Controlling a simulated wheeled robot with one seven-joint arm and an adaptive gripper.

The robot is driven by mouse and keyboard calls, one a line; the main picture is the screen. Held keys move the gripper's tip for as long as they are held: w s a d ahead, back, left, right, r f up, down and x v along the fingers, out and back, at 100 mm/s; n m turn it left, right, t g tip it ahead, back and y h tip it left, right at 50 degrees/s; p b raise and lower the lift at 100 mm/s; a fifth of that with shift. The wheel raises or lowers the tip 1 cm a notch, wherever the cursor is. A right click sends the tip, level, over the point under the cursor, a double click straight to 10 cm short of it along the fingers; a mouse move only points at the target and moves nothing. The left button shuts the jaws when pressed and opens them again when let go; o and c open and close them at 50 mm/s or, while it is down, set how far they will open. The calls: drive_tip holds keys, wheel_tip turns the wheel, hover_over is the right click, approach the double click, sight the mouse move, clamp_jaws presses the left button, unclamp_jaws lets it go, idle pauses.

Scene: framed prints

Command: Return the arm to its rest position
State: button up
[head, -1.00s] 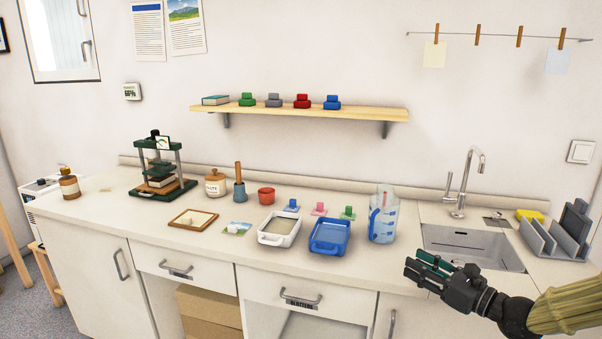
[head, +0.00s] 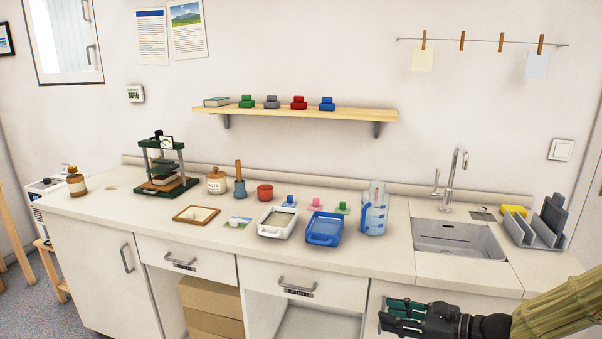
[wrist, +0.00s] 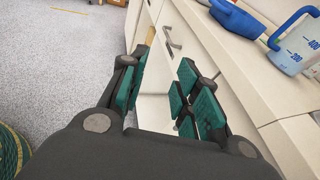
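My gripper (head: 388,316) is at the lower right of the head view, in front of the cabinet fronts and below the counter's front edge. My arm in its olive sleeve reaches in from the right edge. In the wrist view my gripper (wrist: 164,72) has its green-padded fingers apart with a gap between them. Nothing is held in it. The floor (wrist: 65,60) and a cabinet front show past the fingers.
The counter (head: 375,262) runs along the wall just behind my gripper. Near its front stand a blue tray (head: 324,229), a white tray (head: 277,223) and a measuring jug (head: 374,210). A sink (head: 459,240) is at the right. Grey floor is open in the wrist view.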

drive_tip(key=s+f+n+g+h+p, duration=0.4)
drive_tip(key=s+f+n, duration=0.7)
drive_tip(key=s, duration=0.6)
drive_tip(key=s+d+f+n+g+h+p, duration=0.1)
drive_tip(key=s+f+n+g+h+p, duration=0.3)
drive_tip(key=s+f+n+h, duration=0.4)
drive_tip(key=s+f+n, duration=0.4)
drive_tip(key=s+f, duration=0.4)
drive_tip(key=shift+s+g, duration=0.35)
drive_tip(key=shift+g, duration=0.05)
drive_tip(key=shift+d, duration=0.1)
